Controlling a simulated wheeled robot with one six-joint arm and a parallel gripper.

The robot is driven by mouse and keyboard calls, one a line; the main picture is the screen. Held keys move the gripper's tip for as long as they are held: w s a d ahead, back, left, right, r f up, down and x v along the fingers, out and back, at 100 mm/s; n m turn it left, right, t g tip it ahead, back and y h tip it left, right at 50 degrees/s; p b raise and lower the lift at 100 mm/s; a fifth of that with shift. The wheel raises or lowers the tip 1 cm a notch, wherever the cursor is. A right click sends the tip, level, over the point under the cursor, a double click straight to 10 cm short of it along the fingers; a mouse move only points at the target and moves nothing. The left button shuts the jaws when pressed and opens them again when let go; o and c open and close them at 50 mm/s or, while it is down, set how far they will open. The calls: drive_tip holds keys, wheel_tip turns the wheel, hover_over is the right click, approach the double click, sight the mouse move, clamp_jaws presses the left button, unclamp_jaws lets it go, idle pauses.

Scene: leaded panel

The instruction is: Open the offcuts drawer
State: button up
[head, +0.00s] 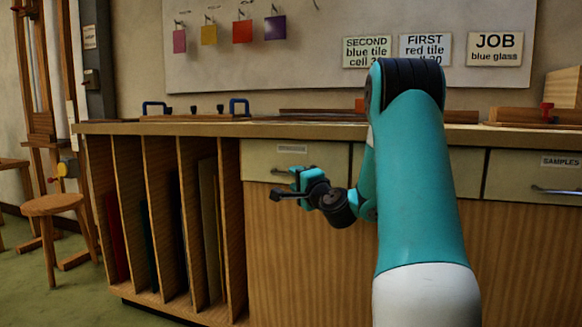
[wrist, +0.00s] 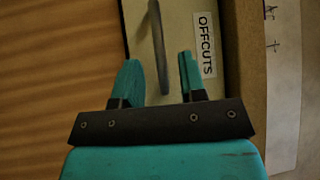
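The offcuts drawer (head: 332,158) is the left drawer under the bench top, its pale front looking flush with the cabinet. In the wrist view its front (wrist: 178,28) carries an OFFCUTS label (wrist: 205,45) and a dark bar handle (wrist: 158,45). In the head view the handle (head: 281,171) is partly hidden by my gripper (head: 288,187). In the wrist view my gripper (wrist: 160,78) is open, with its fingers apart on either side of the handle's line.
A middle drawer (head: 425,168) sits partly behind my arm, and a SAMPLES drawer (head: 530,176) is at right. Upright slots (head: 165,215) with sheets stand left of the offcuts drawer. The bench top (head: 250,130) overhangs the drawers. A stool (head: 52,205) stands far left.

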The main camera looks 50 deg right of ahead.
drive_tip(key=shift+p+x, duration=0.3)
drive_tip(key=shift+x, duration=1.35)
drive_tip(key=shift+c, duration=0.2)
